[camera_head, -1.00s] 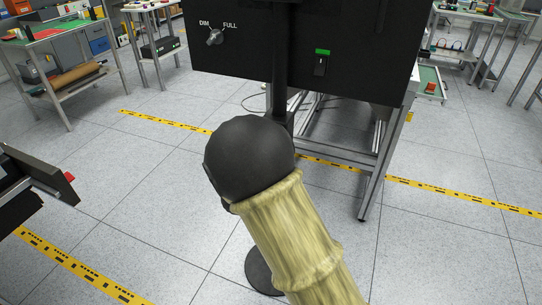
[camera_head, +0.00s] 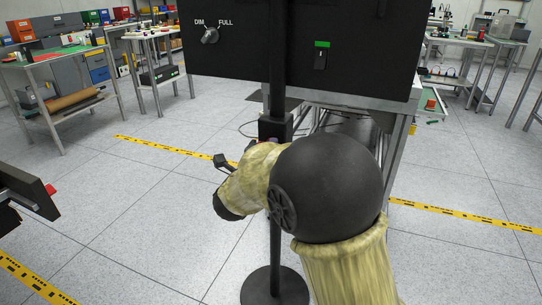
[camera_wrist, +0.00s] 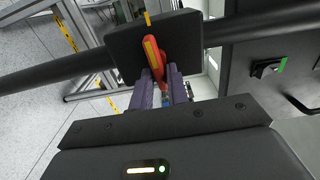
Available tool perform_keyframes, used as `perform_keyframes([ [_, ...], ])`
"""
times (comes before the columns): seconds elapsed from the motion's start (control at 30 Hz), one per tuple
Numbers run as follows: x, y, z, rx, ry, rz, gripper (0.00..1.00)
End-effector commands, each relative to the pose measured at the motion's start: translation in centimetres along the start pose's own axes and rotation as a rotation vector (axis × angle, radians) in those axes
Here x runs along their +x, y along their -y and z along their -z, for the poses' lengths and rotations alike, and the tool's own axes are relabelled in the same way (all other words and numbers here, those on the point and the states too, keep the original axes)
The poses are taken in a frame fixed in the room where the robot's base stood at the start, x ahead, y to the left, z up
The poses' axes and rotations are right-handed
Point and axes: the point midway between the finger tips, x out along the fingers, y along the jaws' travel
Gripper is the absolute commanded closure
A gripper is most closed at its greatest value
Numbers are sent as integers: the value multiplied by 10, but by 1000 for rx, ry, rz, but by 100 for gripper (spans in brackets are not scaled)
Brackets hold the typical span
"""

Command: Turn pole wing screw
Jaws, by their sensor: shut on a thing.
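The wing screw (camera_wrist: 153,52) is red with a yellow stripe and sits on a black clamp block (camera_wrist: 120,40) in the wrist view. The black pole (camera_wrist: 245,27) runs through the block. My gripper (camera_wrist: 162,82) has its two purple fingers on either side of the wing's lower end, shut on it. In the head view the pole (camera_head: 275,215) stands upright on a round base (camera_head: 262,288), with the clamp block (camera_head: 275,128) partway up. My arm bends in front of it, and the fingers and most of the screw are hidden there.
A black panel (camera_head: 240,55) with a DIM/FULL knob (camera_head: 210,36) and a green-topped switch (camera_head: 320,55) hangs behind the pole. A metal frame stands below it. A dark angled panel (camera_head: 28,188) is at left. Open tiled floor with yellow tape surrounds the pole.

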Motion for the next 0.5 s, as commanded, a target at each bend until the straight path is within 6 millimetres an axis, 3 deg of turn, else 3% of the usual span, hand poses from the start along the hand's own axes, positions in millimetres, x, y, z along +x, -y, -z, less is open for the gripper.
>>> perform_keyframes([
  [0.37,-1,-2,-1,4,4,-4,100],
  [0.4,-1,-2,-1,4,4,-4,80],
  [0.47,-1,-1,-1,4,4,-4,68],
  [0.5,-1,-1,-1,4,3,-3,67],
])
